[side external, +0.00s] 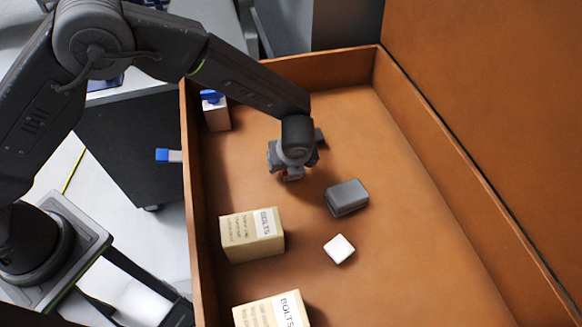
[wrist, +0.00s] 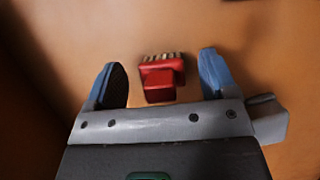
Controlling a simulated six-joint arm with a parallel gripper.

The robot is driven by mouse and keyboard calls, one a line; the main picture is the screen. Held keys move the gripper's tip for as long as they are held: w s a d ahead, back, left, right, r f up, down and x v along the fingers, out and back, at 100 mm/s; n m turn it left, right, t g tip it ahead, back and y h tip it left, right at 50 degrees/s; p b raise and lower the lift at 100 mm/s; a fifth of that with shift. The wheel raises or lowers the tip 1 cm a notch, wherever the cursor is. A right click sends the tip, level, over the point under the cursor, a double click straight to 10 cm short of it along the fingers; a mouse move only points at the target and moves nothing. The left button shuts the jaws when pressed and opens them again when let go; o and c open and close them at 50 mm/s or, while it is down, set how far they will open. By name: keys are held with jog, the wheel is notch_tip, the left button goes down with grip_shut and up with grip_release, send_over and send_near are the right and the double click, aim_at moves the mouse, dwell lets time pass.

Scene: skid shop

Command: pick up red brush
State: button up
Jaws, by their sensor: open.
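The red brush (wrist: 162,80) has a red body and pale bristles along its far edge. In the wrist view it lies on the orange-brown floor, between and slightly beyond the fingers of my gripper (wrist: 163,82). The fingers are apart, with a gap on each side of the brush. In the side external view my gripper (side external: 292,172) hangs over the tray floor, and only a small bit of red shows beneath it. The arm hides the rest of the brush there.
The orange-brown tray (side external: 440,140) has raised walls. A grey block (side external: 347,197) lies right of my gripper, with a white block (side external: 340,249) nearer. Two bolts boxes (side external: 252,236) stand near the left wall. A white box with a blue top (side external: 215,112) stands at the far left corner.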

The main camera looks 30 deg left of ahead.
jog(key=shift+w+a+f, duration=0.1)
jog(key=shift+w+f, duration=0.05)
jog(key=shift+f, duration=0.25)
jog(key=c, duration=1)
jog(key=shift+r, duration=0.15)
